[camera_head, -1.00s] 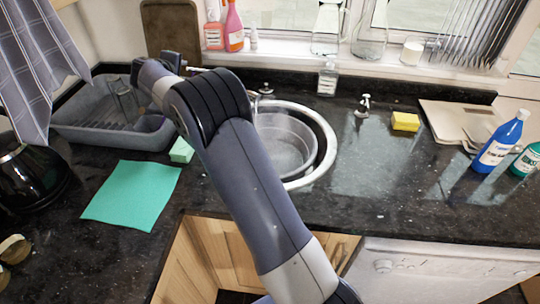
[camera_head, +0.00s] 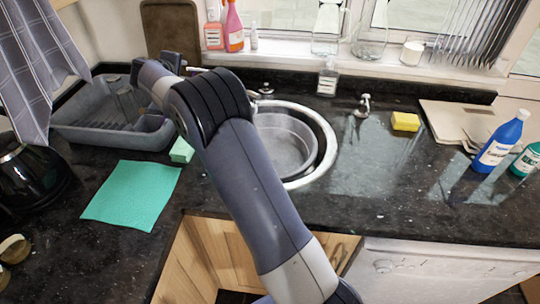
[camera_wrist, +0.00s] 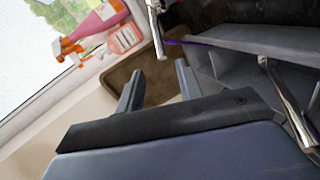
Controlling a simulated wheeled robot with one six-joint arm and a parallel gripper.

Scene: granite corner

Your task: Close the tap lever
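A small chrome fitting (camera_head: 265,88) shows at the back rim of the round sink (camera_head: 325,150); the rest of the tap is hidden behind my arm in the head view. In the wrist view a thin chrome piece (camera_wrist: 156,28), perhaps the tap lever, stands just beyond the fingertips, apart from them. A larger chrome bar (camera_wrist: 290,100), perhaps the spout, crosses at the right. My gripper (camera_wrist: 158,70) is open and empty, its two fingers spread. In the head view its fingers are mostly hidden by my wrist.
A grey dish rack (camera_head: 95,135) stands at the left, with a brown board (camera_head: 172,28) behind it. A green cloth (camera_head: 132,195) and a pale green sponge (camera_head: 181,151) lie nearby. A yellow sponge (camera_head: 405,121) and blue bottle (camera_head: 501,143) are at right. Spray bottles (camera_head: 233,28) stand on the sill.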

